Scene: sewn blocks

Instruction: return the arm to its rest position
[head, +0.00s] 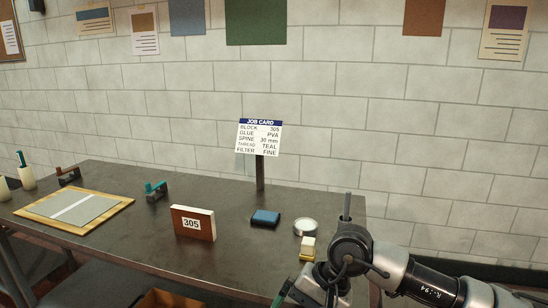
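My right arm (438,284) comes in from the lower right and is bent over the table's right front corner. Its gripper (312,288) is at the bottom edge, low in front of the table, partly cut off by the frame and seen from behind. I cannot tell whether its fingers are open or shut, or whether the small teal piece beside it is held. My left gripper is not in view.
The dark table (130,240) holds a brown 305 block (193,223), a blue pad (265,217), a round tin (306,227), a yellow-and-white block (308,248), a board with a grey sheet (75,208), and small clamps. A job card (259,138) stands on a post behind.

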